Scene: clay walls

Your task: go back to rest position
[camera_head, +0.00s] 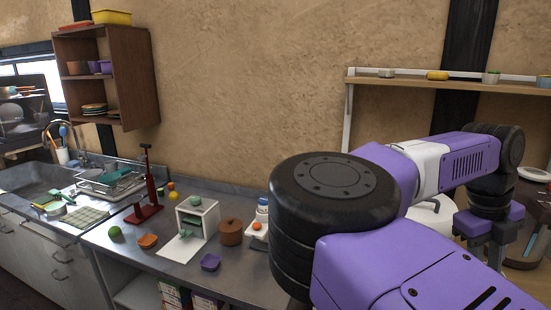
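My arm is purple, white and black and fills the right side of the view. It reaches toward the back right, over the counter's right part. My gripper (490,248) hangs down at the far right, below the purple wrist. Its fingers are partly hidden behind my arm, and I cannot tell whether they are open or shut. I see nothing held in it. A white rounded pot-like thing (431,217) stands just left of it, partly covered by my arm.
The metal counter (142,262) holds a red stand (146,190), a small white open box (197,217), a brown pot (231,232) and a purple bowl (210,262). A sink (35,180) and dish rack (108,180) are left. A wall shelf (420,83) runs above my arm.

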